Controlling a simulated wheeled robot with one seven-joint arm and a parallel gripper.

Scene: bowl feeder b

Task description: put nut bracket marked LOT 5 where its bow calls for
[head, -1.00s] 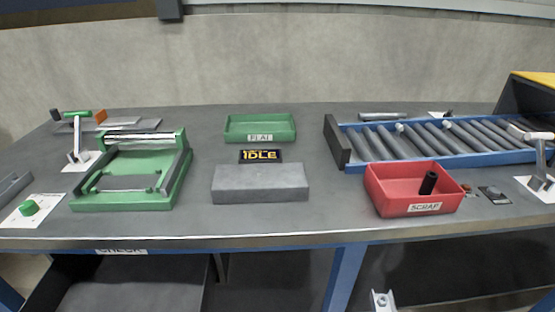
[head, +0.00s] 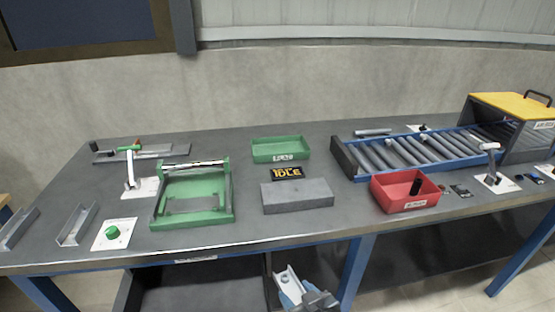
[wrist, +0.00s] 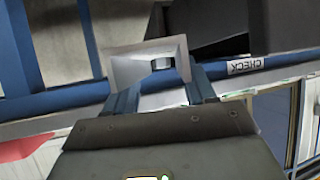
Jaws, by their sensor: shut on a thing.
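My gripper (head: 307,297) is low in front of the table's front edge, shut on a pale metal nut bracket (head: 287,276). In the wrist view, the bracket (wrist: 125,68) is a channel-like piece between the blue fingertips (wrist: 163,95), with a nut (wrist: 160,63) inside it. No LOT marking is readable on it, and I cannot tell its bow. A green tray (head: 281,157), labelled FLAT, sits at the back middle of the table. A red SCRAP bin (head: 384,199) at right holds a dark cylinder (head: 416,187).
A green fixture (head: 159,222) and a green button (head: 113,232) stand at left, near metal channels (head: 77,225). A grey block (head: 297,196) and an IDLE display (head: 286,172) are mid-table. A roller conveyor (head: 350,168) leads to a yellow-topped housing (head: 515,104). A CHECK label (wrist: 246,65) marks the table edge.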

